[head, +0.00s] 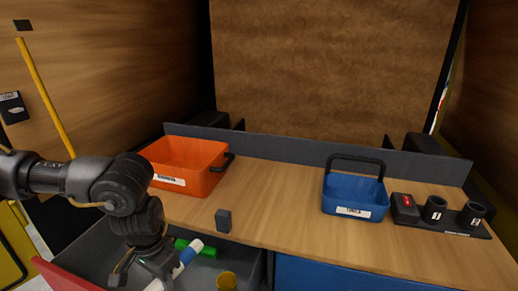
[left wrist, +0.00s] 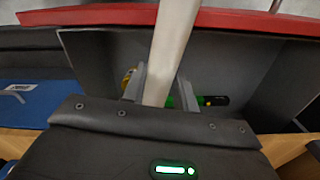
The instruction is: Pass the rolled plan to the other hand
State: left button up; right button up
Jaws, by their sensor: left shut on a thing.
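The rolled plan (head: 187,257), white with a blue band, is at my left gripper (head: 163,274) at the lower left of the head view. In the left wrist view the pale plan (left wrist: 171,40) runs between the two grey fingers, which are shut on it. It crosses in front of the red drawer edge (left wrist: 230,21). Its lower end is hidden behind the gripper body. My left gripper is over the open drawer (head: 92,247). My right gripper is not in view.
The drawer holds a green cylinder (head: 206,250) and a yellow round thing (head: 227,281). On the bench stand an orange bin (head: 190,181), a small dark block (head: 223,220), a blue tote (head: 345,197) and a dark holder (head: 405,208) with two cups. The bench middle is clear.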

pick_arm(q)
jog(key=shift+w, duration=0.2)
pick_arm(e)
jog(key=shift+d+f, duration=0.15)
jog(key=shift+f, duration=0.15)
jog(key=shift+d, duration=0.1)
